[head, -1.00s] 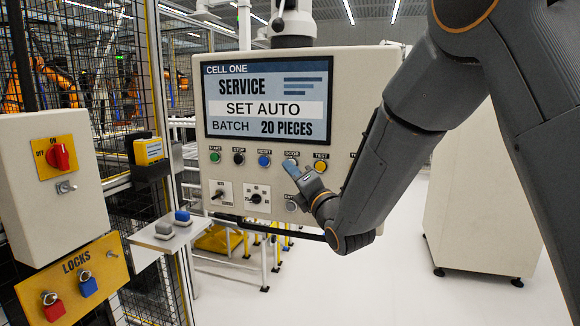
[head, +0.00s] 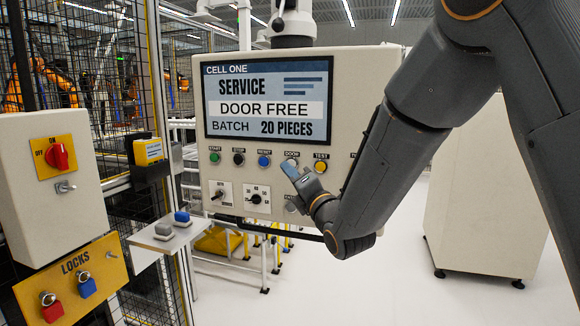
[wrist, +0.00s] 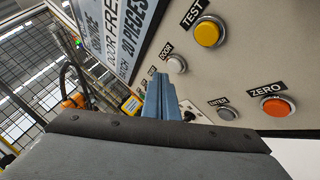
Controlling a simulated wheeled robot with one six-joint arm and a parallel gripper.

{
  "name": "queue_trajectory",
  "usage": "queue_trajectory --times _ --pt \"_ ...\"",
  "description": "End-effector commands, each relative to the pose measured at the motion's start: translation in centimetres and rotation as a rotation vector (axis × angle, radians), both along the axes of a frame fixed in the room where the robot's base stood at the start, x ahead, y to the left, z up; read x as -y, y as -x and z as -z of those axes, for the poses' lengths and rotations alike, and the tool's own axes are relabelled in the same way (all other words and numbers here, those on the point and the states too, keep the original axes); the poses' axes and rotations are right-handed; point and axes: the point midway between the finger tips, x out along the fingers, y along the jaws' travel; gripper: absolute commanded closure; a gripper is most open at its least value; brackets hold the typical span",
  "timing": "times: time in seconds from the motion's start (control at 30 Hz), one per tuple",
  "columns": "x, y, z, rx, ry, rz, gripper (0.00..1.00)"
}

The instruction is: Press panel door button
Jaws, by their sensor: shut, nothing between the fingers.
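The control panel (head: 345,120) has a screen (head: 268,101) that reads "SERVICE", "DOOR FREE" and "BATCH 20 PIECES". The door button is pale, labelled "DOOR", and sits between the blue and yellow buttons. It shows clearly in the wrist view (wrist: 176,64). My gripper (head: 288,166) is shut and empty, with its tip in front of the panel by the door button, partly covering it in the head view. In the wrist view the blue-grey fingers (wrist: 158,96) point at the panel just beside the door button, with no clear contact visible.
The yellow test button (head: 320,167) is right of the door button, the blue reset button (head: 264,161) left. The wrist view also shows an orange zero button (wrist: 277,107) and the enter button (wrist: 227,114). A lock box (head: 50,190) and mesh fence stand at left.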

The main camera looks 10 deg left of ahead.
Motion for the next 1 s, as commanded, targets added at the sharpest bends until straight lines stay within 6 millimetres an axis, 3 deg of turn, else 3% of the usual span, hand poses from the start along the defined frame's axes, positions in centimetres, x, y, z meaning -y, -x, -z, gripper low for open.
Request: queue_trajectory --times 0.33,1.0 --pt "0.0 0.3 0.0 -0.001 0.000 0.000 1.00" --pt "-0.4 5.9 0.0 -0.001 0.000 0.000 1.00"
